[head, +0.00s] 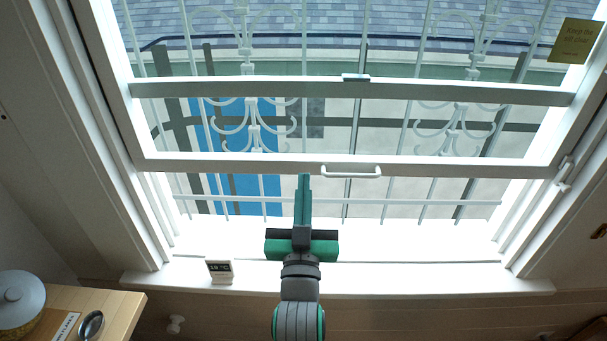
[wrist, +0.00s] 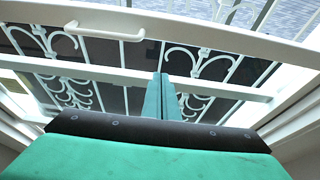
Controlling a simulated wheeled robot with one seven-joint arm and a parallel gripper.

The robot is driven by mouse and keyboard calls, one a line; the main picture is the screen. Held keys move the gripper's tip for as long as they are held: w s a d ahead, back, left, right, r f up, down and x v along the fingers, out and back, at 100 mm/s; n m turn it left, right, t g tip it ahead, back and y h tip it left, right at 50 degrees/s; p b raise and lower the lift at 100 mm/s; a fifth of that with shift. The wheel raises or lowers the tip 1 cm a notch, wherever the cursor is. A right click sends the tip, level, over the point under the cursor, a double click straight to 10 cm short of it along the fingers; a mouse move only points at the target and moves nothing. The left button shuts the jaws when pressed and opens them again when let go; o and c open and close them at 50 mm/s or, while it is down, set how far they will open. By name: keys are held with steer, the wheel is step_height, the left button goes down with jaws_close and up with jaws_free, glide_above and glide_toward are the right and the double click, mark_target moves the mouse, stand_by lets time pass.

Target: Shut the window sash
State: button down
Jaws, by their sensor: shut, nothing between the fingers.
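The white window sash is raised, with an open gap between its bottom rail (head: 230,163) and the sill (head: 400,278). A white bar handle (head: 350,172) sits on the bottom rail, right of my fingertips in the head view. My gripper (head: 304,180) is shut and empty, its green fingers pointing at the window. The fingertips show just below the bottom rail, left of the handle; I cannot tell whether they touch it. In the wrist view, the shut fingers (wrist: 162,95) show at the middle, and the handle (wrist: 104,32) is at upper left, apart from them.
A small white display (head: 220,270) stands on the sill, left of my arm. A wooden top (head: 115,304) with a lidded pot (head: 20,300) is at lower left. White bars (head: 395,130) lie behind the window. A yellow note (head: 576,41) is at upper right.

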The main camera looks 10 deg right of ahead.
mark_target(305, 152)
steer(key=x, duration=0.9)
steer(key=shift+w+d+f, duration=0.1)
steer(key=shift+w+f, duration=0.15)
steer(key=shift+f, duration=1.7)
